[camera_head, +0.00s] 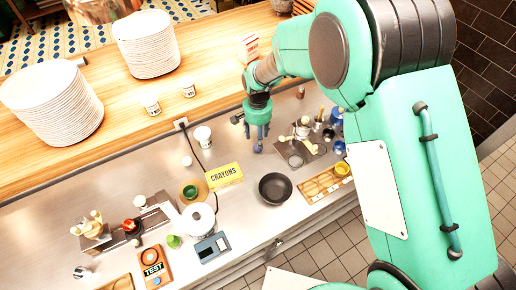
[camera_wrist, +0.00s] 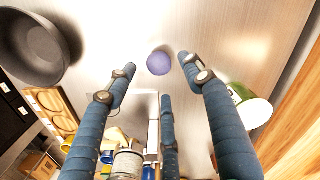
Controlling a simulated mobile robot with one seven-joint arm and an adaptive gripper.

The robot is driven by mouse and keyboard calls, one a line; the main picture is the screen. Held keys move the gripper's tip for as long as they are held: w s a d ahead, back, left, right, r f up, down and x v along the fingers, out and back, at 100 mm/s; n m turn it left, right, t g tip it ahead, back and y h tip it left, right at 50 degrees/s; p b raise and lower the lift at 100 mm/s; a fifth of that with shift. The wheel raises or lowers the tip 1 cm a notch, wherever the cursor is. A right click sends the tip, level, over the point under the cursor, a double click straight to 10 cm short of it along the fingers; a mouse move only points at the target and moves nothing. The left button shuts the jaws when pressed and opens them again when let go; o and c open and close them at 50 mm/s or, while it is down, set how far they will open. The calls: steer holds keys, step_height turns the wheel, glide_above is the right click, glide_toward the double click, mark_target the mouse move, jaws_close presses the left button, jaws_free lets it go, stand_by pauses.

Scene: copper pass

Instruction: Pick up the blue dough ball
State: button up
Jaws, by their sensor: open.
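The blue dough ball (camera_wrist: 159,63) looks bluish purple and sits on the metal counter. In the wrist view it appears between the tips of the left and right fingers, a little beyond them, with clear counter around it. In the head view the ball (camera_head: 257,148) is a small spot just below my gripper (camera_head: 259,132). My gripper also shows in the wrist view (camera_wrist: 156,72), its blue fingers spread with nothing between them. The fingers appear above the ball, and I see no contact.
A dark bowl (camera_head: 275,188) stands on the counter, nearer the front edge. A yellow crayons box (camera_head: 224,175) lies to the left. A white and green cup (camera_wrist: 252,106) is close to the right finger. A grey stand with jars (camera_head: 297,152) is to the right.

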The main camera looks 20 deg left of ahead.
steer(key=shift+f, duration=0.25)
steer(key=shift+f, duration=0.1)
steer(key=shift+f+b, duration=0.35)
steer(key=shift+f, duration=2.2)
steer(key=c, duration=1.2)
